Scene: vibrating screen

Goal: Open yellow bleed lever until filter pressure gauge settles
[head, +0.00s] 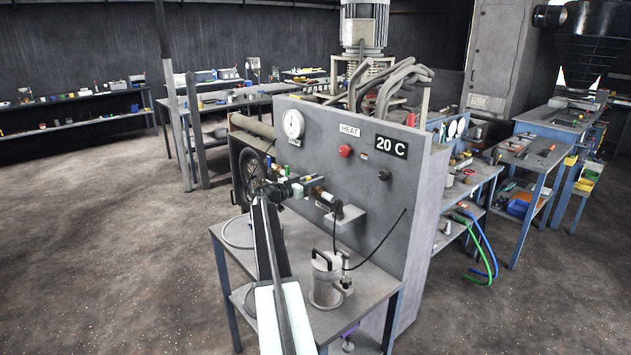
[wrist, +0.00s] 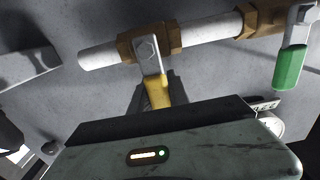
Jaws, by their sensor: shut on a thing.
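The yellow bleed lever (wrist: 158,94) hangs from a brass valve (wrist: 151,42) on a white pipe in the wrist view. My gripper (wrist: 157,90) is shut on its yellow handle, with one dark finger on each side. In the head view my gripper (head: 279,190) is at the pipework on the left of the grey panel, and I cannot make out the lever there. A round white gauge (head: 293,124) is on the panel above; its reading is too small to tell. Another dial (wrist: 270,123) shows partly behind my gripper body in the wrist view.
A green-handled lever (wrist: 289,66) hangs on the same pipe to the right. The panel (head: 400,215) carries a HEAT label, a red button (head: 345,151) and a 20 C display (head: 391,146). Floor at left is clear.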

